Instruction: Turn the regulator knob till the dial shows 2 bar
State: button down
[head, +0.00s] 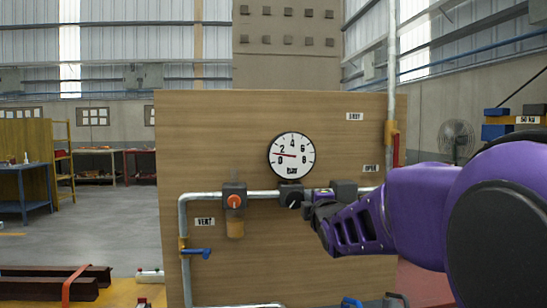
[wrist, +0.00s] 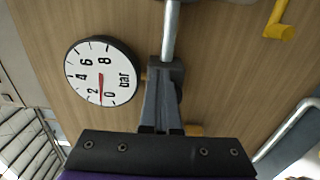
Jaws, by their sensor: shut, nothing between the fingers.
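The round white dial (head: 292,156) is on the wooden panel and also shows large in the wrist view (wrist: 102,72). Its needle points between 0 and 2, at about 1 bar. The black regulator knob (head: 294,203) with a white mark sits on the dark regulator body (head: 291,189) just below the dial. My gripper (head: 309,199) is just right of the knob, with its fingers toward the panel. In the wrist view my gripper (wrist: 163,85) has its fingers together with nothing between them. They hide the knob there, so I cannot tell whether they touch it.
A filter unit with an orange knob (head: 234,201) is left on the same grey pipe (head: 210,196). A blue lever (head: 197,251) is below the VENT label. A dark block (head: 344,188) is on the pipe behind my gripper. A yellow handle (wrist: 280,31) is at the wrist view's upper right.

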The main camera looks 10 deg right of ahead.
jog(key=shift+a+f+b, duration=0.25)
jog(key=shift+f+b, duration=0.25)
jog(key=shift+b, duration=1.15)
jog(key=shift+f, duration=0.45)
jog(key=shift+d+f, duration=0.1)
jog(key=shift+d, duration=0.2)
